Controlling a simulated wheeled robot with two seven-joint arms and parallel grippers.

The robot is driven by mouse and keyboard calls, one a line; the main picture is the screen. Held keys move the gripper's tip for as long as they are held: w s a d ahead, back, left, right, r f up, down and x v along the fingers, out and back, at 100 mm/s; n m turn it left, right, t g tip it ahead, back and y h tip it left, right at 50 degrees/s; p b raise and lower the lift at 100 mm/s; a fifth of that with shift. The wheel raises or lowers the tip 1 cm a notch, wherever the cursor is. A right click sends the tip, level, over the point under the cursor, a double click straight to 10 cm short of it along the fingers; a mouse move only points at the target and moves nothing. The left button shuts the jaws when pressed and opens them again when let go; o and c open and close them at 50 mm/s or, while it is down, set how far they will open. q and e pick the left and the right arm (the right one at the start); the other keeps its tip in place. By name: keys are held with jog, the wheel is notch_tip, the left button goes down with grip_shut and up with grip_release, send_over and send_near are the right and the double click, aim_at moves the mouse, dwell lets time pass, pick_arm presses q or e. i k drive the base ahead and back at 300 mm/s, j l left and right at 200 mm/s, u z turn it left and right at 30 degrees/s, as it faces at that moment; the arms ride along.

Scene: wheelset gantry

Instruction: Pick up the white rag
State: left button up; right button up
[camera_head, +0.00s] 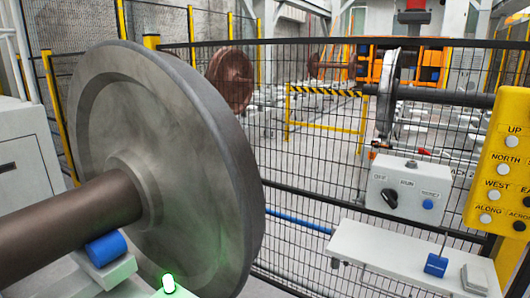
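A small off-white item (474,279) lies at the right end of a white shelf (385,258) in the lower right. It looks like the white rag, but it is too small to tell for sure. A blue block-like object (436,265) with a thin upright rod sits just left of it on the shelf, apart from it. Neither of my grippers is in view.
A large steel wheel (165,170) on a brown axle (70,230) fills the left. A mesh fence (310,190) stands behind the shelf. A grey switch box (408,188) and a yellow button panel (505,160) are above the shelf.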

aim_at(475, 280)
jog(key=z, duration=1.45)
